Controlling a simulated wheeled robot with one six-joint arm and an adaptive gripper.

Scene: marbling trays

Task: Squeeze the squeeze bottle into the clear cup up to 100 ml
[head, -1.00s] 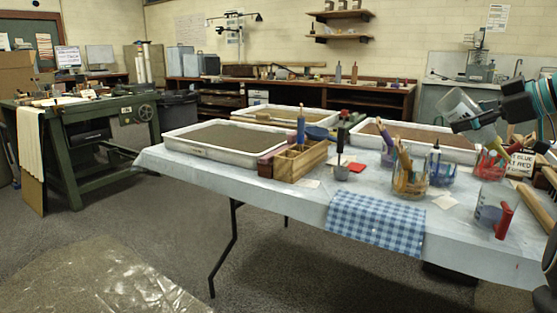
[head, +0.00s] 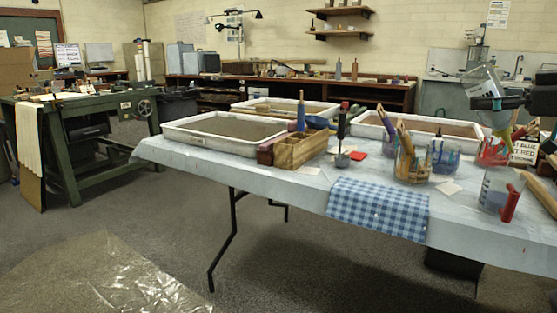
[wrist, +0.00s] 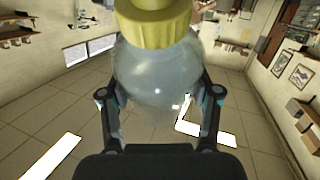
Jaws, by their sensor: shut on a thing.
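The squeeze bottle (head: 479,82) is clear with a yellow cap and nozzle. It is tipped upside down, nozzle pointing down, at the right of the head view. My gripper (head: 497,103) is shut around its body; in the wrist view the fingers (wrist: 160,94) press both sides of the bottle (wrist: 155,65), its yellow cap at the top edge. I cannot make out the liquid level in the cup.
Jars of brushes and tools (head: 412,165) stand left of and behind the cup. A label card (head: 524,151) stands behind it and a wooden piece (head: 540,194) lies to its right. A checked cloth (head: 378,208) hangs over the front edge. Trays (head: 222,133) sit farther back.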

